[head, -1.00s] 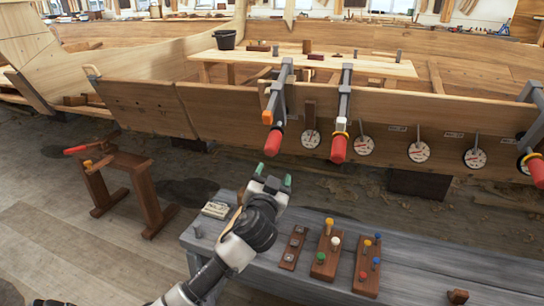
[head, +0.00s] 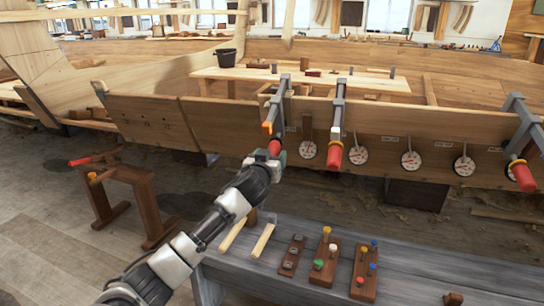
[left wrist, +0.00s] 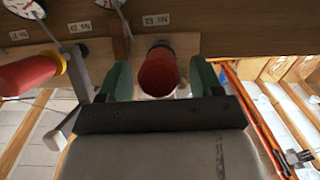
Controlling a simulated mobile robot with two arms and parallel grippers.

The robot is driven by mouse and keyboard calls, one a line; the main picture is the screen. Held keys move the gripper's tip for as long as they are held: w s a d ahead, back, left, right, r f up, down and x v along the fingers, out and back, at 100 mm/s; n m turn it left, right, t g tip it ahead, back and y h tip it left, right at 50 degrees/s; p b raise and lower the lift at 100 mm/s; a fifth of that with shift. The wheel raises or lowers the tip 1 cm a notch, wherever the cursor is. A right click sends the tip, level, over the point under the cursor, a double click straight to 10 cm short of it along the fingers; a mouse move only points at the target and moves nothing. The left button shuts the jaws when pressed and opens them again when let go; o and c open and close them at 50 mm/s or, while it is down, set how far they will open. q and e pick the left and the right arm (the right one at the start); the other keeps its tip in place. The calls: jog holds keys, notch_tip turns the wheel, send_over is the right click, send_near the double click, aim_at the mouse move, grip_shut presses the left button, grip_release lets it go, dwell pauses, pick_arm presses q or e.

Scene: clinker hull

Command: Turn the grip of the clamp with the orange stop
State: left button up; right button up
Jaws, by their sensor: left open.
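The clamp with the orange stop (head: 267,128) hangs on the hull's upper plank in the head view. Its red grip (head: 275,147) points down toward me, partly hidden by my left gripper (head: 266,157). In the left wrist view the red grip (left wrist: 159,73) shows end-on between the two green fingers of my left gripper (left wrist: 161,80). The fingers are open, one on each side of the grip, with a narrow gap visible at each side. My right gripper is not in view.
A neighbouring clamp with a red grip (head: 335,156) and yellow ring hangs close to the right; its grip also shows in the left wrist view (left wrist: 28,74). Round dials (head: 359,155) line the plank. A grey bench (head: 430,262) with peg blocks (head: 326,262) stands below.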

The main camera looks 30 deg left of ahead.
pick_arm(q)
jog(key=shift+x, duration=0.8)
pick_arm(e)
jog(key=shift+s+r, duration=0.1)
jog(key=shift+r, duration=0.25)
pick_arm(q)
jog(key=c, duration=0.9)
